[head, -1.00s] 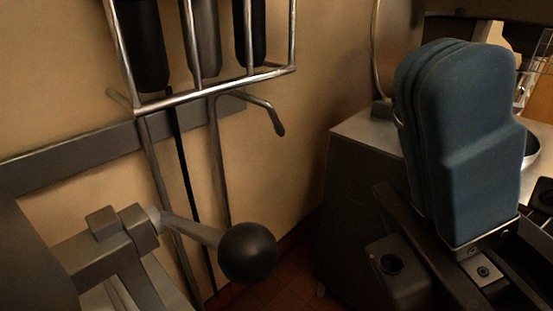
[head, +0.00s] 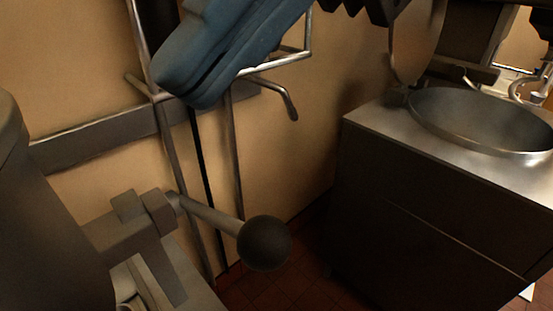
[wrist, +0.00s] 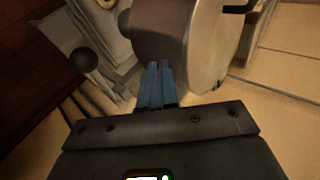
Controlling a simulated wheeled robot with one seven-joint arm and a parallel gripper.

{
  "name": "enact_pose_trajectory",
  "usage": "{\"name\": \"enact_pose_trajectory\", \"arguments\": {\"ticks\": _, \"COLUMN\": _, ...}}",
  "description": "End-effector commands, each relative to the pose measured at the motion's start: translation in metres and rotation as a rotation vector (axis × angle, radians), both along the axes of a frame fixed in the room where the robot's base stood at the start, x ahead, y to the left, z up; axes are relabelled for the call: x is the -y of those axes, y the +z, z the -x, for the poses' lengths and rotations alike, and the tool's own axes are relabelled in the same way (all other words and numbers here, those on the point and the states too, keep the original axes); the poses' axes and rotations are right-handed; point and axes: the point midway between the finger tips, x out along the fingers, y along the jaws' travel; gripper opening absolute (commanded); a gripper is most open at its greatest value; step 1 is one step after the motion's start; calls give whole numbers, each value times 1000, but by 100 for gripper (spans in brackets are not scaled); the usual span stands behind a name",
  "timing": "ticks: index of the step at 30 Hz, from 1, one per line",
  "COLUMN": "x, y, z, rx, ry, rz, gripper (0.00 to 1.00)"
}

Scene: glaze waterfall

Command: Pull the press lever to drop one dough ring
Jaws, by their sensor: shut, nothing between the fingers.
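The press lever is a grey metal rod (head: 212,217) ending in a black ball knob (head: 265,243), at the lower middle of the head view. The rod slopes down to the right from a grey bracket on the press (head: 35,210). In the wrist view, a dark round knob (wrist: 82,60) shows at upper left, apart from the fingers. My gripper (head: 185,85) has blue fingers, shut together with nothing between them. In the head view it appears above the lever, not touching it. In the wrist view the fingertips (wrist: 158,66) point toward the rounded press body (wrist: 175,35).
A wire rack (head: 290,58) with a hook hangs on the tan wall behind my gripper. A dark cabinet (head: 420,225) with a round metal basin (head: 480,120) stands at right. Floor (head: 295,285) shows between the press and cabinet.

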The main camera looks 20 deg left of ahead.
Motion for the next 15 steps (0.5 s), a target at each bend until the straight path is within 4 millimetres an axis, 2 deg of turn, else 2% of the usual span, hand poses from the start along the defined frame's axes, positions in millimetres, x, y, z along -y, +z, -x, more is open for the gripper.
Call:
{"name": "enact_pose_trajectory", "arguments": {"ticks": 3, "x": 8, "y": 7, "z": -23, "rx": 233, "ry": 43, "rz": 105, "gripper": 0}}
{"name": "enact_pose_trajectory", "arguments": {"ticks": 6, "x": 17, "y": 13, "z": -40, "rx": 384, "ry": 82, "rz": 186, "gripper": 0}}
{"name": "enact_pose_trajectory", "arguments": {"ticks": 10, "x": 27, "y": 22, "z": -56, "rx": 517, "ry": 121, "rz": 268, "gripper": 0}}
{"name": "enact_pose_trajectory", "arguments": {"ticks": 15, "x": 33, "y": 28, "z": -65, "rx": 590, "ry": 145, "rz": 321, "gripper": 0}}
